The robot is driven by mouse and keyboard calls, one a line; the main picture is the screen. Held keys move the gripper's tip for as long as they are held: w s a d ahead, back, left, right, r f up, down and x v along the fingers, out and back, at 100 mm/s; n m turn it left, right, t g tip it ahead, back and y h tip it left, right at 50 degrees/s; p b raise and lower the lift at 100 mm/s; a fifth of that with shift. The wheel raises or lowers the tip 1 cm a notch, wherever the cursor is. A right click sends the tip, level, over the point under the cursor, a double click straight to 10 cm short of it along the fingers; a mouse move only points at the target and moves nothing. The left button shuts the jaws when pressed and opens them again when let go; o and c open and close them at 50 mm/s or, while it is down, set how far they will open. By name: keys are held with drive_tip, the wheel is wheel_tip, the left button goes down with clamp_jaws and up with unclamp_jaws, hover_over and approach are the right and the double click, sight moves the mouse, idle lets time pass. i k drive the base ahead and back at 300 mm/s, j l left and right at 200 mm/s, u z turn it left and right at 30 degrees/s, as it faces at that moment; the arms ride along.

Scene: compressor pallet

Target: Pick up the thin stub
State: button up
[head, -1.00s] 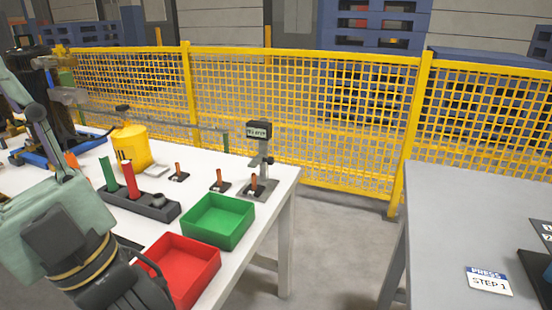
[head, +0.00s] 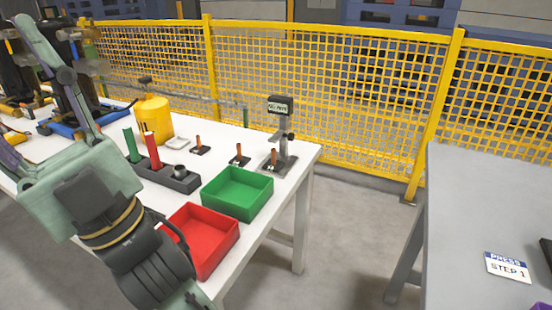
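Three thin copper-coloured stubs stand upright on small dark bases on the white table: a left stub (head: 198,142), a middle stub (head: 239,150) and a right stub (head: 274,158). The right one stands at the foot of a grey gauge stand (head: 290,150) with a small display. I cannot tell from this view which stub is the thinnest. My arm reaches in from the left and runs down past the red tray to the bottom edge. My gripper's fingers are not visible. No stub is seen held.
A green tray (head: 238,171) and a red tray (head: 172,246) sit near the table's front edge. A dark block (head: 182,183) holds a green and a red cylinder. A yellow container (head: 154,118) stands behind. A grey table (head: 480,200) is at right, beyond a floor gap.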

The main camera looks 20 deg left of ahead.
sight(273, 164)
drive_tip(key=i+j+u, duration=0.1)
drive_tip(key=i+u, duration=0.6)
drive_tip(key=k+j, duration=0.05)
